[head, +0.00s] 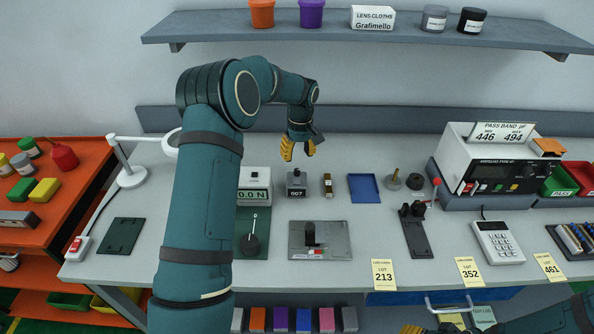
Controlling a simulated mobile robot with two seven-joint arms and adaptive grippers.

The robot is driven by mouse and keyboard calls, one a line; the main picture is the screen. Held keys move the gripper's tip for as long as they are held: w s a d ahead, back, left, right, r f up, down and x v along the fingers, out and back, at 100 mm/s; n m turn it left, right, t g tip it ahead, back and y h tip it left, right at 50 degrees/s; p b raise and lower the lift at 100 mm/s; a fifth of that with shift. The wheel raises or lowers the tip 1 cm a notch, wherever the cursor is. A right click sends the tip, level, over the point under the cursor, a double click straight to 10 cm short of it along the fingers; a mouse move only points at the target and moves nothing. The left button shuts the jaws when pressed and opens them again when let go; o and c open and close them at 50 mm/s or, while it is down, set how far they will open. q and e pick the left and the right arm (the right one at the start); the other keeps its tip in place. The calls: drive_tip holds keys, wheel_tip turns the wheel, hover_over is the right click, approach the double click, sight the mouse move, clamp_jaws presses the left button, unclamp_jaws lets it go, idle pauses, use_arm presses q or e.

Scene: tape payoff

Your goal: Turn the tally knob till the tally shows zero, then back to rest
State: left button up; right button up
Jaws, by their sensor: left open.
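The tally (297,184) is a small dark grey box on the bench, near the middle of the head view. Its window reads 007. A small light bump shows at its top edge; at this size I cannot tell whether it is the knob. My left gripper (299,149) hangs behind and above the tally in the picture, with yellow fingertips pointing down. It is open and empty, apart from the tally. My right gripper (425,329) is only partly in view at the bottom edge, and its jaws cannot be read.
A gauge reading 0.0 N (254,183) stands left of the tally, partly behind my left arm. A small brass-coloured block (327,184) and a blue tray (363,188) lie to its right. A grey plate with a black post (319,240) lies in front. A shelf (370,28) runs above.

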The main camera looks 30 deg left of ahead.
sight(297, 170)
use_arm(q)
wheel_tip(297, 170, down, 7)
drive_tip(key=shift+s+a+f, duration=0.1)
drive_tip(key=shift+s, duration=0.05)
idle(0.4)
clamp_jaws()
